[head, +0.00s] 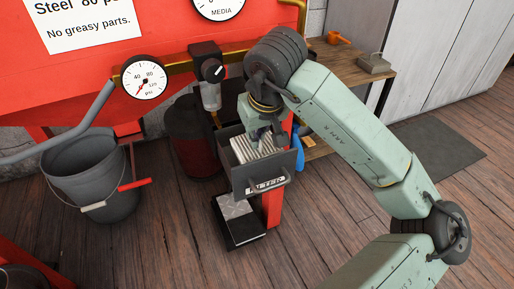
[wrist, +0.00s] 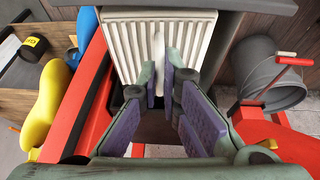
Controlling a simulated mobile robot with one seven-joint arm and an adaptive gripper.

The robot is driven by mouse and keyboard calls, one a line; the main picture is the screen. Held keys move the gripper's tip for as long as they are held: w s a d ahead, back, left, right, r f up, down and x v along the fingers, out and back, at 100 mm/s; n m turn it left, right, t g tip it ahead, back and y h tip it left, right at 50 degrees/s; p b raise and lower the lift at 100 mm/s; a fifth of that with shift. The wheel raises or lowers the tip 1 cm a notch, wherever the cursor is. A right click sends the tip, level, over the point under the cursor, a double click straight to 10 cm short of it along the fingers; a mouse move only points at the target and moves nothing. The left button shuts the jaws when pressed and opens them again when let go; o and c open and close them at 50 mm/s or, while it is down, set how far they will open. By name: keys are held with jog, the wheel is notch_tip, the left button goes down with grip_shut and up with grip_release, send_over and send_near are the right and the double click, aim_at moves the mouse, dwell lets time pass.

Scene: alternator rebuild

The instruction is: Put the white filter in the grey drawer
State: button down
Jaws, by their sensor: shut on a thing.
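The white pleated filter (head: 254,150) is at the opening of the grey drawer (head: 250,182), within its walls as seen in the head view. How deep it sits is hard to tell. In the wrist view the filter (wrist: 122,45) fills the upper middle, with a raised white grip (wrist: 159,62) on it. My gripper (wrist: 166,88) is shut on that grip. In the head view my gripper (head: 262,136) is directly above the drawer, its fingertips partly hidden. The drawer is pulled out, with a handle and a label on its front.
A blue object (head: 297,150) is close to the drawer's right. A dark tray (head: 238,222) is below the drawer. A wooden bench (head: 345,62) stands behind. The red cabinet (head: 110,65) rises at the back left.

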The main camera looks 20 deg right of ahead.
jog(key=shift+f, duration=1.95)
jog(key=shift+b, duration=0.35)
jog(key=c, duration=1.8)
grip_release()
jog(key=p+v, duration=0.1)
jog(key=v, duration=1.1)
jog(key=shift+p, duration=0.4)
